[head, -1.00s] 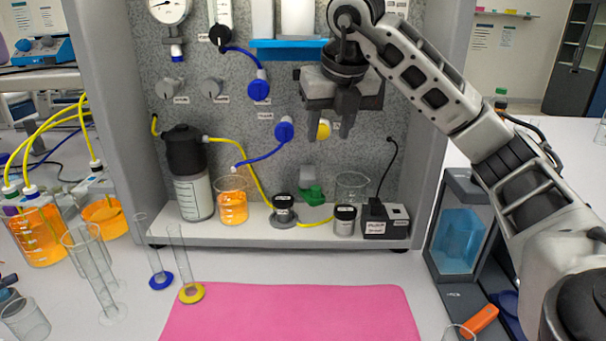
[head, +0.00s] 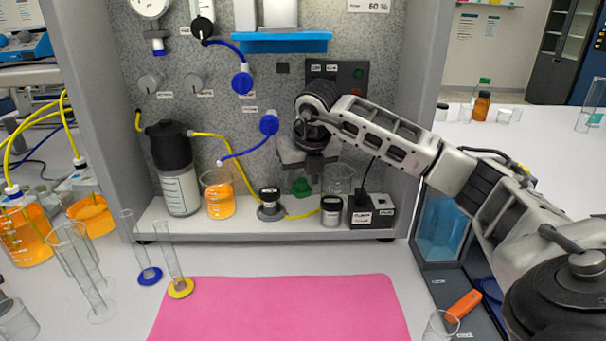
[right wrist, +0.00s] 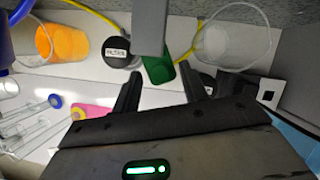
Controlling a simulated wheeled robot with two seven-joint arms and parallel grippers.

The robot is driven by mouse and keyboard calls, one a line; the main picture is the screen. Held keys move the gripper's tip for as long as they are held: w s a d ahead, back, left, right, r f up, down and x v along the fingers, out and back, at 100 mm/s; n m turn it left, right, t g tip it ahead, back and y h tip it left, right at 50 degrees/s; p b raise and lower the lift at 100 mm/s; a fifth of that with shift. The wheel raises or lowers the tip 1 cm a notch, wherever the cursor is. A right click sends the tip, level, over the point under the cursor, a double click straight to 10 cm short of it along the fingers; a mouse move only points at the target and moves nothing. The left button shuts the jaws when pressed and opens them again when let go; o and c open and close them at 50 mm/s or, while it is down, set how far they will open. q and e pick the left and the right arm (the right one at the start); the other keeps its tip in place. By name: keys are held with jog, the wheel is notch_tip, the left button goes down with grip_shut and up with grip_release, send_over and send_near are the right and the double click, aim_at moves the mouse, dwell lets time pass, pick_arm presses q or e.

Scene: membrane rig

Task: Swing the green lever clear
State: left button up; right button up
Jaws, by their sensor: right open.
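The green lever (head: 301,187) is low on the speckled back panel, above the white shelf. In the head view my right gripper (head: 303,174) is just above and in front of it, pointing down, and hides part of it. In the right wrist view the green lever (right wrist: 158,68) shows between the tips of my open right gripper (right wrist: 160,71), beside a grey bar (right wrist: 148,25). No grip on it shows, and I cannot tell whether a finger touches it. My left gripper is not in view.
On the shelf stand an orange-filled beaker (head: 219,196), a black-topped sensor (head: 270,205) with a yellow tube, an empty beaker (head: 339,180) and a black-and-grey box (head: 371,211). A blue hose (head: 245,153) hangs left of my gripper. The pink mat (head: 280,305) in front is bare.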

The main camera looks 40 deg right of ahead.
jog(key=shift+c, duration=0.2)
grip_shut()
jog(key=shift+d+f+n+b, duration=0.1)
jog(key=shift+d+n+b, duration=0.2)
jog(key=shift+n, duration=0.1)
jog(key=shift+d+n+t+y, duration=0.3)
jog(key=shift+n+y, duration=0.2)
jog(key=shift+n, duration=0.5)
jog(key=shift+o, duration=0.2)
grip_release()
